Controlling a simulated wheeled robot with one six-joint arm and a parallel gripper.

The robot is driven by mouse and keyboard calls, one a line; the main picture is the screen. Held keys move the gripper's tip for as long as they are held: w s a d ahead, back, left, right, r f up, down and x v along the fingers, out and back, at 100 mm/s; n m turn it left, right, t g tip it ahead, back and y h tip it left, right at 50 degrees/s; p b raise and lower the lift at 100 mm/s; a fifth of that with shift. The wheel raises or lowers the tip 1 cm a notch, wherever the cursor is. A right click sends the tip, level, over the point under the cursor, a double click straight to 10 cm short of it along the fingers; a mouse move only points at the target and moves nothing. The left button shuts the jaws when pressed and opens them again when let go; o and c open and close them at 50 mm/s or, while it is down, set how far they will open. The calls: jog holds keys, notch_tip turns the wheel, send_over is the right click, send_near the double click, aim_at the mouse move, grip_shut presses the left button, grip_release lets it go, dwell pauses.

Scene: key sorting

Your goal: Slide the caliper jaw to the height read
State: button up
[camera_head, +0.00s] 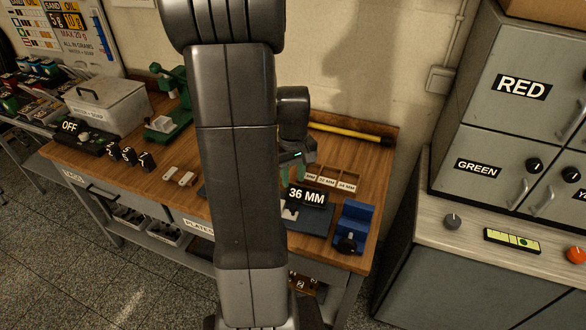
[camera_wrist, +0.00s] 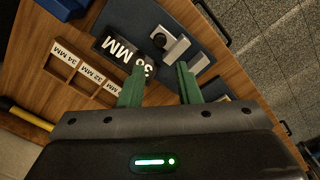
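The caliper (camera_wrist: 179,47) is a pale metal piece with a black round knob, lying on a dark blue base in the wrist view. A black readout (camera_wrist: 122,50) beside it shows 36 MM; it also shows in the head view (camera_head: 307,196). Part of the caliper (camera_head: 290,213) shows in the head view, next to my arm. My gripper (camera_wrist: 160,80) has two green fingers set apart, with nothing visible between them. The fingertips appear near the caliper and the readout; I cannot tell whether they touch. In the head view my gripper (camera_head: 292,172) is partly hidden.
Wooden trays (camera_wrist: 83,76) labelled 34 MM, 32 MM and one partly hidden lie beside the readout. A blue vise-like block (camera_head: 353,228) stands at the bench's right end. A yellow bar (camera_head: 350,132) lies along the back. Grey cabinets (camera_head: 510,95) stand right of the bench.

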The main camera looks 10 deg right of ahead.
aim_at(293, 206)
notch_tip(293, 206, up, 2)
jog(key=shift+r, duration=0.15)
dwell(0.5)
notch_tip(293, 206, down, 14)
jog(key=shift+r, duration=0.1)
jog(key=shift+w+a+p, duration=0.1)
jog(key=shift+p, duration=0.3)
dwell(0.4)
